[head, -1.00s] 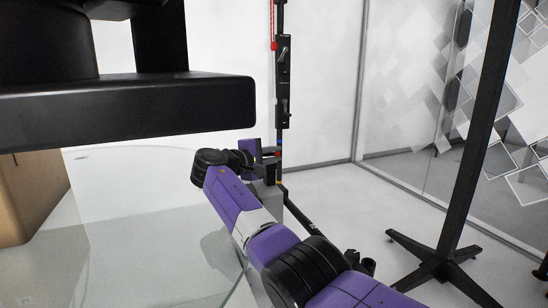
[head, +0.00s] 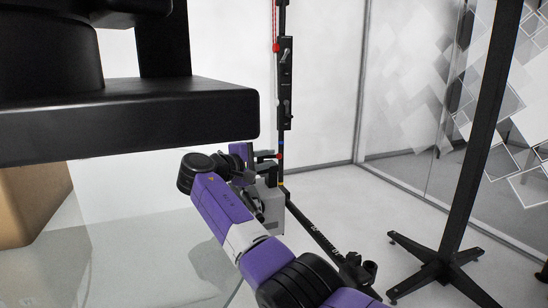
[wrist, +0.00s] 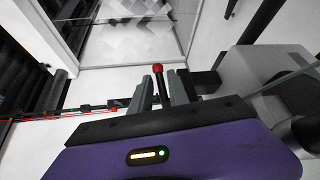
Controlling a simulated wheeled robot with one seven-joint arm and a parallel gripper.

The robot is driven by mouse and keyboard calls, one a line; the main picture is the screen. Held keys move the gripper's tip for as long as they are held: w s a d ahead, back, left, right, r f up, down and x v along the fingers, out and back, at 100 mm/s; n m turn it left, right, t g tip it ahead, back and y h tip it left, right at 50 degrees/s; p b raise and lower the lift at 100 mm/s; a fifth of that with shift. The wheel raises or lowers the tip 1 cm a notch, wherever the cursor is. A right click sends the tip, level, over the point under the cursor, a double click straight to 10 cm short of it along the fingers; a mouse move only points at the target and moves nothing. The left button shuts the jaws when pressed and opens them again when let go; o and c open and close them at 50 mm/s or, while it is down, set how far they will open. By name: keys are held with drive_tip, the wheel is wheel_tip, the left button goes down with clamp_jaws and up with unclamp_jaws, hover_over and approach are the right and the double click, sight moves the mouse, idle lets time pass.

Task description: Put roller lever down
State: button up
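In the wrist view, a short dark lever with a red rounded end (wrist: 158,70), which looks like the roller lever, stands between the two grey fingers of my gripper (wrist: 160,92). The fingers are apart, one on each side of the lever, and narrow gaps seem to show beside it. Contact is hard to judge. In the head view, my purple arm reaches toward a black post (head: 281,140) with small red parts.
A grey box-shaped housing (head: 270,200) sits at the post beside my wrist; a grey block (wrist: 260,70) shows at right in the wrist view. A glass tabletop (head: 140,240) and a cardboard box (head: 35,205) are at left. A black stand (head: 440,255) is at right.

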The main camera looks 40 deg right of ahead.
sight(259, 161)
drive_tip(key=shift+v, duration=1.95)
drive_tip(key=shift+s+d, duration=0.1)
